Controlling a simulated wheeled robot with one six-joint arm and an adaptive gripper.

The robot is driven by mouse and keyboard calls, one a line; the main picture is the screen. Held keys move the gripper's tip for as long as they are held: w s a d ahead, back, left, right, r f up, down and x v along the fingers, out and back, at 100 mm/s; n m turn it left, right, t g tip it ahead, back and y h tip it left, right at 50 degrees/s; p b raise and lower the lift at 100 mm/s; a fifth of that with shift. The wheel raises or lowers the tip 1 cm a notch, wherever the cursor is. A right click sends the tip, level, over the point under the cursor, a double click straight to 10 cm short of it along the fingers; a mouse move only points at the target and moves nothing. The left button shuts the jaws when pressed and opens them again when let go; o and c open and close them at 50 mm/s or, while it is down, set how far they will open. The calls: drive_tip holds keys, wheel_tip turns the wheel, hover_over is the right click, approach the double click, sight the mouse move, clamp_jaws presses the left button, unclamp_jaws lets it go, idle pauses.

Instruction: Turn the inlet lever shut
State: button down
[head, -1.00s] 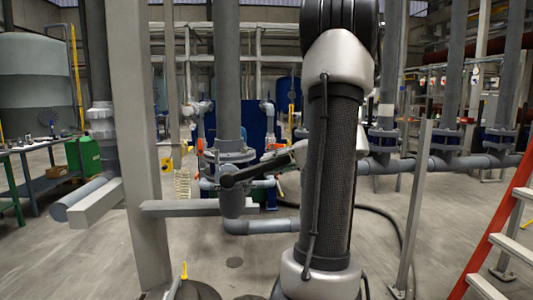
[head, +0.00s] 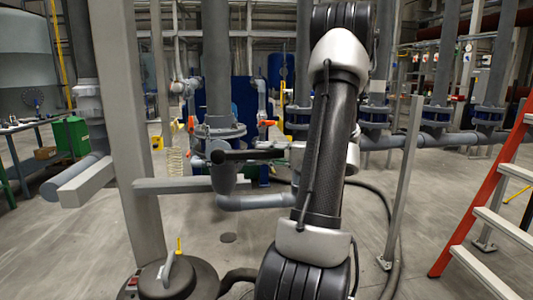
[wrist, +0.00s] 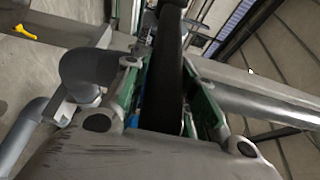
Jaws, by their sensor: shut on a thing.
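The inlet lever (head: 250,155) is a long dark bar in front of the grey vertical pipe (head: 216,70) in the head view. It lies nearly level, with its rounded left end above a grey pipe elbow (head: 224,180). My gripper (wrist: 168,70) is shut on the lever, which runs between its green-sided fingers in the wrist view as a dark bar (wrist: 168,40). In the head view my arm hides most of the gripper and the lever's right end.
A grey post (head: 128,120) with a horizontal beam (head: 180,185) stands at left. A thinner post (head: 403,180) and a red ladder (head: 485,200) stand at right. A dark hose (head: 385,210) lies on the floor. Open floor shows at lower left.

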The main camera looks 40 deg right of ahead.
drive_tip(key=shift+a+f, duration=0.1)
drive_tip(key=shift+f, duration=0.1)
drive_tip(key=c, duration=1.2)
unclamp_jaws()
drive_tip(key=shift+o, duration=0.2)
drive_tip(key=shift+r, duration=0.1)
drive_tip(key=v, duration=1.2)
